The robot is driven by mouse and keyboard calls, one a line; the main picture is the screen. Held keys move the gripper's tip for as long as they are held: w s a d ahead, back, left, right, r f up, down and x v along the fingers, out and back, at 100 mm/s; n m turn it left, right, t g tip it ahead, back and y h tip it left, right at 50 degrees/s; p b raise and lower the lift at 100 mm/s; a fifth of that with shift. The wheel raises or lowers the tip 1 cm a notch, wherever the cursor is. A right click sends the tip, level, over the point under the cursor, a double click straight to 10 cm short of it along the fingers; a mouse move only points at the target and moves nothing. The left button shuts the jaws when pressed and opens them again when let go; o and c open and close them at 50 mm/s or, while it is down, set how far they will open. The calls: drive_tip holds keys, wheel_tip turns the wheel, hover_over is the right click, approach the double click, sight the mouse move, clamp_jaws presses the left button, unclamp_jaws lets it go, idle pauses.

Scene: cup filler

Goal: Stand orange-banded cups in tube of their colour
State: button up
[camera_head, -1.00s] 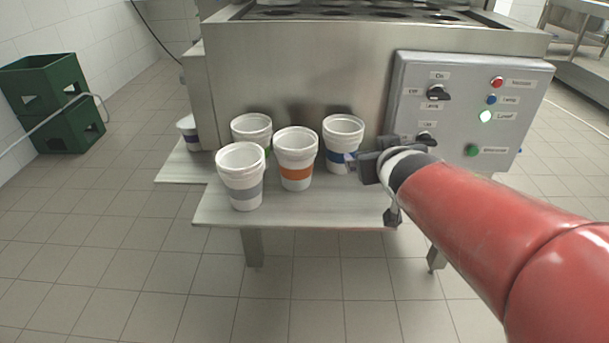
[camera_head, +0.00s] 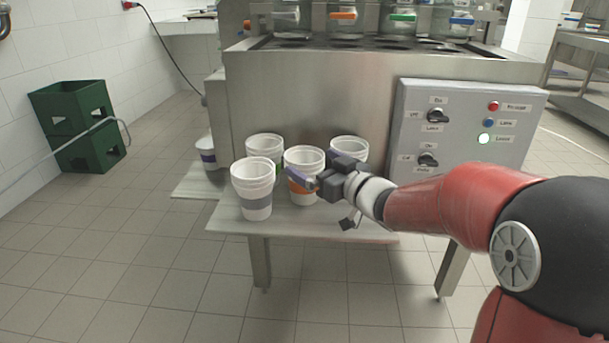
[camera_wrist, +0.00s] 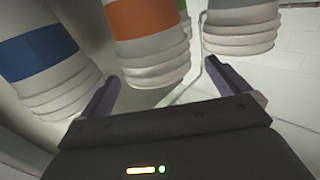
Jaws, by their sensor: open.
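The orange-banded stack of white cups (camera_head: 305,158) stands upright on the metal shelf in the head view. It also shows in the wrist view (camera_wrist: 146,24), between and just beyond my fingertips. My gripper (camera_head: 310,180) is open and empty, close to the right front of this stack; its fingers (camera_wrist: 162,74) lie either side of the stack's rim end in the wrist view. I cannot tell whether they touch it. The orange-marked tube (camera_head: 343,15) is at the top of the machine, partly cut off by the frame.
The grey-banded cups (camera_head: 255,190) stand close left, the green-banded cups (camera_head: 263,146) behind, and the blue-banded cups (camera_head: 349,148) to the right, partly hidden by my gripper. A control panel (camera_head: 465,130) is at right.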

sight(292, 149)
drive_tip(key=x, duration=0.4)
drive_tip(key=shift+w+a, duration=0.15)
drive_tip(key=shift+w, duration=0.3)
drive_tip(key=c, duration=0.9)
